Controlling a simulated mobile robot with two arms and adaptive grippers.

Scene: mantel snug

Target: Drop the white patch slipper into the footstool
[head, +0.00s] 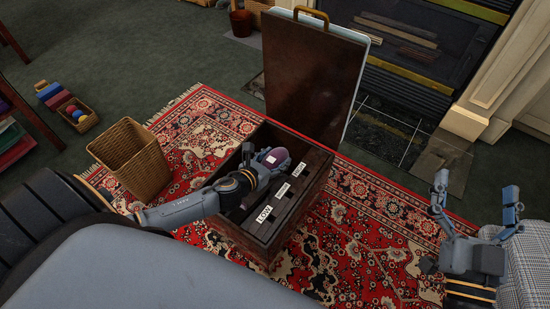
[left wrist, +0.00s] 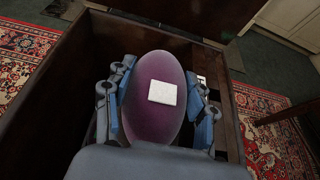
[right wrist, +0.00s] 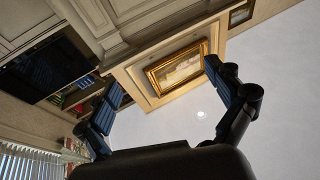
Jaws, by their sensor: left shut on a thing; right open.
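The white patch slipper (head: 273,158) is a purple oval with a white square patch. It also shows large in the left wrist view (left wrist: 143,110). My left gripper (head: 258,168) is shut on it, with fingers on both its sides. The footstool (head: 237,238) is a dark wooden box on the rug with its lid (head: 313,75) standing open at the back. The slipper is over the box's opening; its exact height is hard to tell. My right gripper (head: 478,205) is open and empty, well right of the footstool.
Inside the footstool, a dark divider strip carries several white labels (head: 264,214). A wicker basket (head: 131,160) stands left of it on the red rug (head: 370,220). A small tray with colored balls (head: 78,115) lies further left. The fireplace (head: 430,60) is behind.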

